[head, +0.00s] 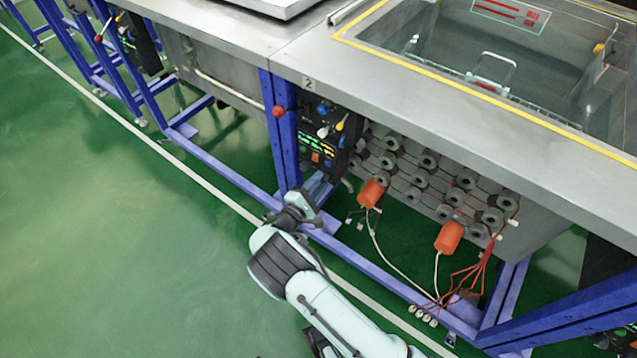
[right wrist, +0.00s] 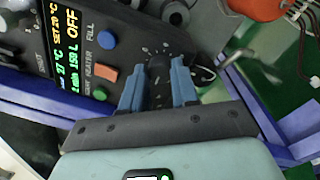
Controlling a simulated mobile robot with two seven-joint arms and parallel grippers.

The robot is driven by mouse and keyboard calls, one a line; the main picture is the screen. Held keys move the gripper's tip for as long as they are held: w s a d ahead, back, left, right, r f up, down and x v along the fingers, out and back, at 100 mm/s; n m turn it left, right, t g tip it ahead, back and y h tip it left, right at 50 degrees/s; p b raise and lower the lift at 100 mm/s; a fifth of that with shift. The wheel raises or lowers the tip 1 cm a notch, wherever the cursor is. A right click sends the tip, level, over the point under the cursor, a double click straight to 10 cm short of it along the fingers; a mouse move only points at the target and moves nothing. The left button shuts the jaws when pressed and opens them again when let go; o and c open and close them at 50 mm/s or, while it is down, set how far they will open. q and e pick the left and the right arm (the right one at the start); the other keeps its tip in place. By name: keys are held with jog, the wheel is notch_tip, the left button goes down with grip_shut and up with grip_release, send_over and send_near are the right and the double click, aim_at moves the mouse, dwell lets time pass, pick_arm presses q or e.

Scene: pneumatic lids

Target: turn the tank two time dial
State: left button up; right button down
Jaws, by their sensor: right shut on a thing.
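The black control panel of tank two (head: 318,140) hangs under the counter beside a blue post, below a plate marked 2 (head: 308,84). In the right wrist view the panel (right wrist: 75,25) shows a lit display, an orange switch and blue and green buttons. A dark dial (right wrist: 157,68) with pale tick marks around it sits between the blue fingers of my right gripper (right wrist: 158,75). The fingers are shut on the dial. In the head view my right gripper (head: 318,188) is at the lower part of the panel and hides the dial. My left gripper is not in view.
A red-knobbed lever (head: 279,111) sticks out by the panel. Orange cylinders (head: 371,193) with cables and rows of grey round fittings (head: 430,158) are to the right. A blue frame rail (head: 225,172) runs low. The green floor (head: 110,220) at left is clear.

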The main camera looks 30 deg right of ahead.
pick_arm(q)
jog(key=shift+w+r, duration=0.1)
pick_arm(e)
jog(key=shift+m, duration=1)
jog(key=c, duration=0.8)
grip_release()
jog(key=shift+c, duration=0.2)
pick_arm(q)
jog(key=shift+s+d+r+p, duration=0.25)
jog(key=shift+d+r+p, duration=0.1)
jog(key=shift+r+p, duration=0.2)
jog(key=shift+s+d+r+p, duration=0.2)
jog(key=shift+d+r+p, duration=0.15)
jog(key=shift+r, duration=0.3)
pick_arm(e)
jog(key=v, duration=1.3)
jog(key=shift+a, duration=0.2)
jog(key=shift+s, duration=0.15)
